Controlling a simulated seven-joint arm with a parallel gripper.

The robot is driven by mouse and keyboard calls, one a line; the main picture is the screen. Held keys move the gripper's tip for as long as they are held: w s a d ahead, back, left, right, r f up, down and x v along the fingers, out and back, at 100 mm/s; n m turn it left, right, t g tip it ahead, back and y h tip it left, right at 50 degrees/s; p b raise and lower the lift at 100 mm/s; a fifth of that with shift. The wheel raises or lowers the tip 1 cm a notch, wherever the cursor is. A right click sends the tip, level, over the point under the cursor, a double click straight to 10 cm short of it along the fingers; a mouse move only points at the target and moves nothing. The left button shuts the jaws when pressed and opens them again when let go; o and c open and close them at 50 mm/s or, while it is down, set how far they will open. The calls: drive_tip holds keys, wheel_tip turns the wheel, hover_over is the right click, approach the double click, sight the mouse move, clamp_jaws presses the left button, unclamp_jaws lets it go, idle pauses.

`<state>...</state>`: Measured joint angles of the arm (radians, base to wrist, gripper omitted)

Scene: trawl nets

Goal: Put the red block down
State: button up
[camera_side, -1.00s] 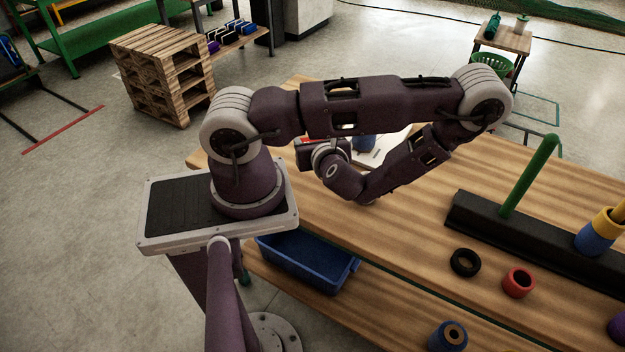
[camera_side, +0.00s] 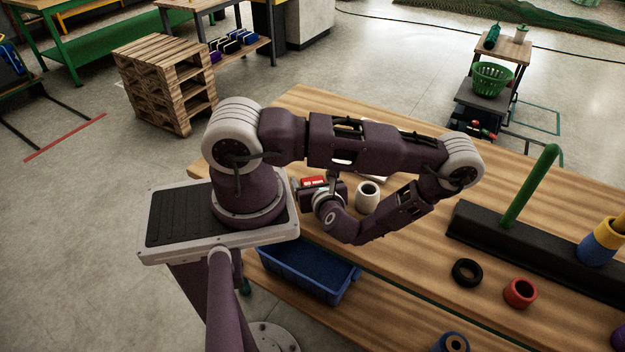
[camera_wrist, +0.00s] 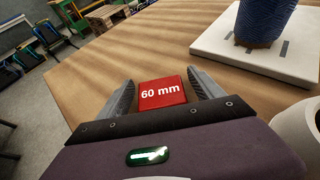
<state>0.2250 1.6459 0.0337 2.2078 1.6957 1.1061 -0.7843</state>
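The red block (camera_wrist: 162,92), marked "60 mm", sits between the two grey fingers of my gripper (camera_wrist: 161,88) in the wrist view. The fingers flank it closely on both sides, and I take them as shut on it. In the side view the red block (camera_side: 313,182) shows at the front of my dark gripper (camera_side: 311,190), low over the near left part of the wooden table (camera_side: 420,255). I cannot tell whether its underside touches the table.
A white hollow cylinder (camera_side: 368,196) stands just right of my gripper. A blue twine spool (camera_wrist: 262,22) stands on a white board (camera_wrist: 235,52). A black ring (camera_side: 467,272), a red ring (camera_side: 520,293) and a black rack (camera_side: 520,245) lie farther right. Bare wood surrounds the block.

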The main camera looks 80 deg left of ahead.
drive_tip(key=shift+d+r, duration=0.2)
drive_tip(key=shift+d, duration=0.05)
drive_tip(key=v, duration=1.1)
drive_tip(key=shift+w+d+r, duration=0.15)
drive_tip(key=shift+d+r, duration=0.1)
drive_tip(key=shift+r, duration=0.15)
drive_tip(key=d+r+n+t+h, duration=0.2)
drive_tip(key=d+r+n+h, duration=0.2)
drive_tip(key=r, duration=0.6)
drive_tip(key=s+d+r+n+t+h, duration=0.1)
drive_tip(key=d+r+n+h, duration=0.3)
drive_tip(key=r+n, duration=0.4)
drive_tip(key=d+r+n+t+h, duration=0.2)
drive_tip(key=d+r+n+h, duration=0.3)
drive_tip(key=r, duration=0.7)
drive_tip(key=shift+s+n+t+h, duration=0.25)
drive_tip(key=shift+n+t+h, duration=0.05)
drive_tip(key=shift+n, duration=0.2)
